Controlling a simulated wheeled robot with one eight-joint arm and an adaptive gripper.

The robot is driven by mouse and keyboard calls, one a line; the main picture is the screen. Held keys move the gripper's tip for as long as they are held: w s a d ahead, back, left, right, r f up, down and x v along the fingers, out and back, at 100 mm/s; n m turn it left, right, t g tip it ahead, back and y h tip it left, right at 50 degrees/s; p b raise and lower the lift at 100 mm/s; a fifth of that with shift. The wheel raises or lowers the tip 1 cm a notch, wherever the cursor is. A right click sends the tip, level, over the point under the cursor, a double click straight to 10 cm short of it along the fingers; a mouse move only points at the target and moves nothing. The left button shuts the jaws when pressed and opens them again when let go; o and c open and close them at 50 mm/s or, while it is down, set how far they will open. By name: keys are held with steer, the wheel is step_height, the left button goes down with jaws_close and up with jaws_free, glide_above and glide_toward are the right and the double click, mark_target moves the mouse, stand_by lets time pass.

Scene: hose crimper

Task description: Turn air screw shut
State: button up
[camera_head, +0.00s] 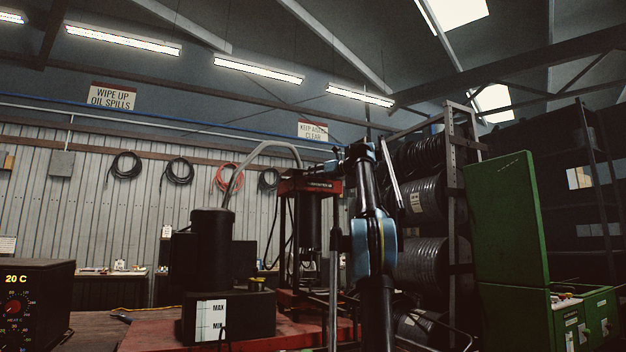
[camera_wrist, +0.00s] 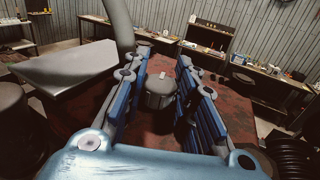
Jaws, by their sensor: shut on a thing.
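A dark round knob, which looks like the air screw (camera_wrist: 160,92), stands upright between my fingers in the wrist view. It has a small pale mark on its top. My gripper (camera_wrist: 164,68) is shut on it, with one blue-padded finger on each side. The knob's lower part and what it sits on are partly hidden by the fingers. In the head view, a black pump unit (camera_head: 211,250) stands on a red bench, with a MAX/MIN level plate (camera_head: 211,308) on its tank. The air screw cannot be made out in that view.
A grey hose (camera_head: 262,150) arches from the pump towards a red press (camera_head: 310,186); a thick grey pipe (camera_wrist: 123,30) rises close to my left finger. Hose reels (camera_head: 425,200) and a green cabinet (camera_head: 505,220) stand right. A black control box (camera_head: 36,300) is at left.

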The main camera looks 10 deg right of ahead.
steer(key=shift+d+n+g+y, duration=0.15)
steer(key=shift+n+g+y, duration=0.55)
steer(key=shift+g+y, duration=0.1)
steer(key=o, duration=1.1)
steer(key=shift+m+t+h, duration=0.7)
steer(key=shift+t+h, duration=0.1)
